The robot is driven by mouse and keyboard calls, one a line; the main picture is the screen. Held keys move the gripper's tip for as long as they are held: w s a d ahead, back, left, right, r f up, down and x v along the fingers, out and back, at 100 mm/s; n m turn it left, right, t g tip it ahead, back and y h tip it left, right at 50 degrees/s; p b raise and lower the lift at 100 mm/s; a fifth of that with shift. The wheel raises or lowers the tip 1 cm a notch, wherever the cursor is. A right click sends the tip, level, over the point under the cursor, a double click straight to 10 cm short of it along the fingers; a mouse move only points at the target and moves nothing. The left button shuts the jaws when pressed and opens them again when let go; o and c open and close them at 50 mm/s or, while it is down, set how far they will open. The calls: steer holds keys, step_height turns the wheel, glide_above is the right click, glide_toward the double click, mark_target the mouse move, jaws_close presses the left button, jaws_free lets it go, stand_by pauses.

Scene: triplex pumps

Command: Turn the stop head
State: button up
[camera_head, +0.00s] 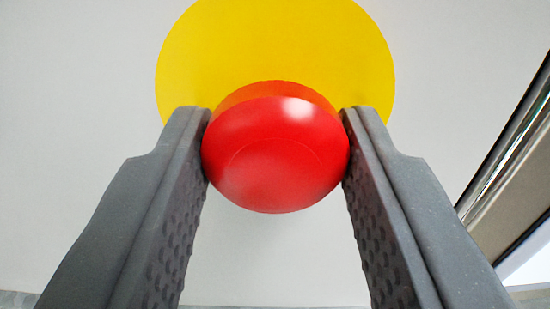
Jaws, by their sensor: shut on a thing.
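The red stop head (275,158) is a rounded mushroom button in the middle of the view. It stands out from a flat yellow disc (275,45) on a pale panel. My gripper (275,130) has its two grey fingers on the left and right sides of the stop head, touching its edges. The gripper is shut on the stop head. The lower part of the yellow disc is hidden behind the head and the fingertips.
The pale panel (80,80) fills most of the background and is bare around the disc. A shiny metal bar or edge (510,140) runs diagonally at the right, with a brownish surface beside it.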

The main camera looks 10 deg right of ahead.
steer(key=shift+f, duration=0.1)
steer(key=o, duration=1)
steer(key=shift+c, duration=0.2)
steer(key=b+v, duration=0.3)
steer(key=v, duration=1.1)
steer(key=shift+w+a, duration=0.1)
steer(key=shift+w, duration=0.05)
